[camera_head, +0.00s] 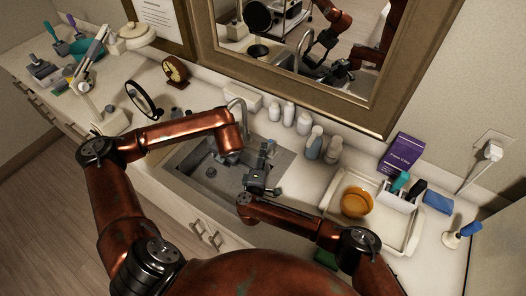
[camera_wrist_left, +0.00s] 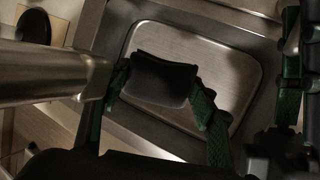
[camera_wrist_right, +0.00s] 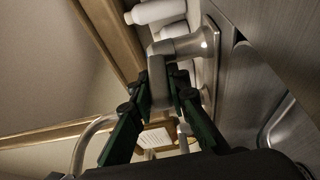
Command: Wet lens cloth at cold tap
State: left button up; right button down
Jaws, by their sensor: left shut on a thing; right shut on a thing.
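A dark lens cloth (camera_wrist_left: 165,80) is held between the green fingers of my left gripper (camera_wrist_left: 160,92), above the metal sink basin (camera_wrist_left: 235,65). In the head view my left gripper (camera_head: 231,156) is over the sink, partly hidden by its arm. The curved faucet spout (camera_head: 238,108) rises at the sink's back edge. My right gripper (camera_wrist_right: 158,92) is shut on the metal tap handle (camera_wrist_right: 183,46); in the head view it sits at the sink's right side (camera_head: 264,172). I cannot tell whether water runs or whether the cloth is wet.
White bottles (camera_head: 289,114) stand behind the sink's right side. A white tray (camera_head: 331,203) with an amber bowl (camera_head: 356,202) is on the right, a purple box (camera_head: 402,153) behind it.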

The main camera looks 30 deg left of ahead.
jog(key=d+n+g+y, duration=0.1)
jog(key=y, duration=0.1)
jog(key=shift+f+n+y, duration=0.1)
jog(key=shift+n+y, duration=0.2)
jog(key=shift+n, duration=0.1)
jog(key=shift+d+n+g+y, duration=0.25)
jog(key=shift+n+g+y, duration=0.4)
jog(key=shift+y, duration=0.25)
jog(key=c, duration=1.8)
grip_release()
jog(key=shift+c, duration=0.2)
jog(key=v, duration=1.2)
